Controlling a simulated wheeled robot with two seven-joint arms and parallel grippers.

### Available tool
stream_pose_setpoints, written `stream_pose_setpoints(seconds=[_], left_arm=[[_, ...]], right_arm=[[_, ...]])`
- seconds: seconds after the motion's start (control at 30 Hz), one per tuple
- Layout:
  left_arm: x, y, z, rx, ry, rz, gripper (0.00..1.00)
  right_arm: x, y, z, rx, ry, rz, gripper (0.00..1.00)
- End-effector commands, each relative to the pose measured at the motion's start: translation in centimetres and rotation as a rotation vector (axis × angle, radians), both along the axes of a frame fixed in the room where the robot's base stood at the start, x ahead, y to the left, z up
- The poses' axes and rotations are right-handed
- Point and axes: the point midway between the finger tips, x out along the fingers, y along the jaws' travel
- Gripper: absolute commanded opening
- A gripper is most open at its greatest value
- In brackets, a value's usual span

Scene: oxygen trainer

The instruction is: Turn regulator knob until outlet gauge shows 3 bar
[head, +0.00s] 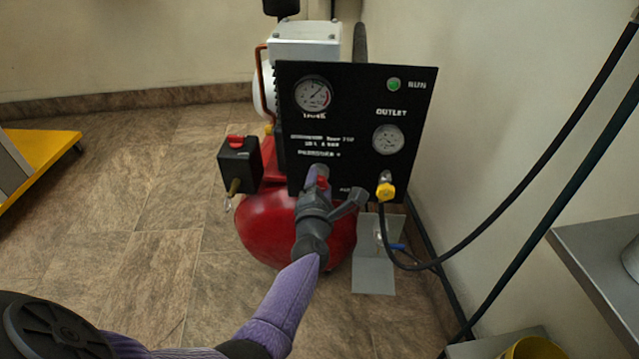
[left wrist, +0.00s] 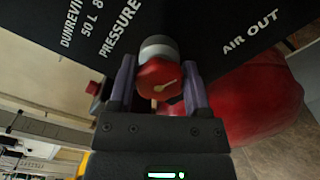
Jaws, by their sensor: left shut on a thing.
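The red regulator knob (head: 321,184) sits low on the black panel (head: 350,110). In the left wrist view the knob (left wrist: 160,78) has a pale pointer line and a grey collar behind it. My left gripper (head: 318,178) is shut on the knob, with one finger on each side; the gripper also shows in the left wrist view (left wrist: 160,92). The outlet gauge (head: 388,139) is at the panel's right, under the word OUTLET; its needle is too small to read. The tank gauge (head: 313,94) is at the upper left. My right gripper is not in view.
A green RUN lamp (head: 394,84) is lit at the panel's top right. A yellow fitting (head: 386,191) with a black hose (head: 480,238) hangs below the outlet gauge. The red tank (head: 265,225) is behind my left gripper. A black box with a red switch (head: 238,165) stands left.

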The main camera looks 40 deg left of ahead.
Motion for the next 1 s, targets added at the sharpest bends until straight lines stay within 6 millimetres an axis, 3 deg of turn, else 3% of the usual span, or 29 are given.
stream_pose_setpoints(seconds=[0.07,0.1,0.23,0.57,1.0], left_arm=[[0.0,-0.1,-0.1,-0.001,0.002,-0.002,0.04],[0.0,-0.1,-0.1,-0.002,0.001,-0.002,0.69],[0.0,-0.1,-0.1,-0.002,0.001,-0.001,0.96],[-0.3,-0.2,0.1,-0.001,0.001,-0.001,0.98],[-7.8,-4.9,0.2,-0.001,0.000,-0.002,0.98]], right_arm=[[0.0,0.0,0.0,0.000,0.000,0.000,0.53],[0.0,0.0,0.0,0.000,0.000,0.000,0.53],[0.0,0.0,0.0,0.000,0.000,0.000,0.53],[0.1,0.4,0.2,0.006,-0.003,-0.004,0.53],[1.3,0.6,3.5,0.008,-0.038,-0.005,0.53]])
